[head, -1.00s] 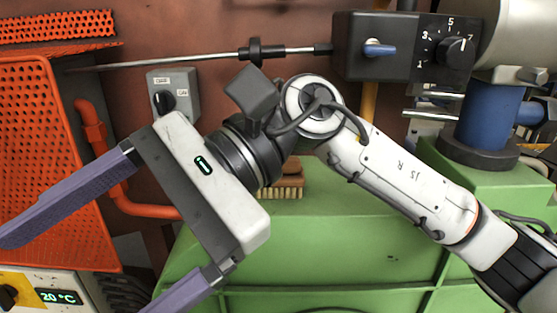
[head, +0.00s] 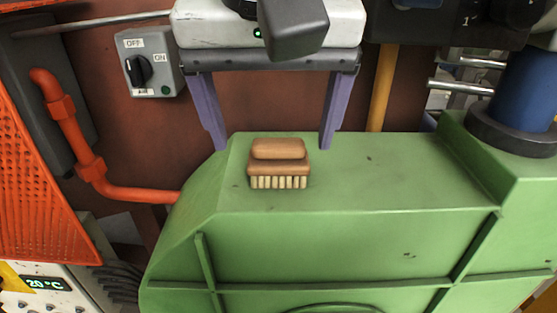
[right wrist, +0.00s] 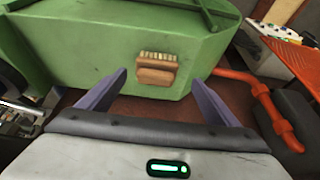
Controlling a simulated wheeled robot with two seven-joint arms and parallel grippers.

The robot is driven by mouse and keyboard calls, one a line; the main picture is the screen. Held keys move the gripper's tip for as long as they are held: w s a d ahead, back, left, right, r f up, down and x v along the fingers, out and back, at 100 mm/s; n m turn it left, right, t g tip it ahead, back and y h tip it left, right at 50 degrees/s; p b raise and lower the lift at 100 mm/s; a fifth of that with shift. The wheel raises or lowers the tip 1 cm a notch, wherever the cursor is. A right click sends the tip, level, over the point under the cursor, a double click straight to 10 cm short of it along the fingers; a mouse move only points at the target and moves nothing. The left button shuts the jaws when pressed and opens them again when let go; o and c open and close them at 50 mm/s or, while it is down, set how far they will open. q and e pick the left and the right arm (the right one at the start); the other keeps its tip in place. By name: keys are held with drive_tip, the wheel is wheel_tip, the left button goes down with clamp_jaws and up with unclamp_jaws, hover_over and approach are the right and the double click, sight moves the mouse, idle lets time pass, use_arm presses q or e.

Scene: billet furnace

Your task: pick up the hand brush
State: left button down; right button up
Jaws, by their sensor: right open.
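The hand brush (head: 277,160) has a brown wooden body and pale bristles pointing down. It sits on the green machine top (head: 400,175), near its left end. My right gripper (head: 273,143) is open and empty, with its two purple fingers pointing down behind the brush, one on either side of it and apart from it. In the right wrist view the brush (right wrist: 156,68) shows beyond the fingertips (right wrist: 162,76), roughly between them. My left gripper is not in view.
A yellow post (head: 382,90) stands behind the machine, and a blue cylinder (head: 525,95) stands at the right. The green top right of the brush is clear.

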sight(278, 143)
drive_tip(key=x, duration=0.5)
drive_tip(key=shift+w+d+f, duration=0.2)
drive_tip(key=shift+w+d, duration=0.15)
drive_tip(key=shift+w, duration=0.1)
drive_tip(key=c, duration=1.2)
wheel_tip(278, 143, up, 10)
drive_tip(key=shift+r+p, duration=0.1)
drive_tip(key=shift+p, duration=0.5)
drive_tip(key=shift+o, duration=1.2)
drive_tip(key=shift+c, duration=0.4)
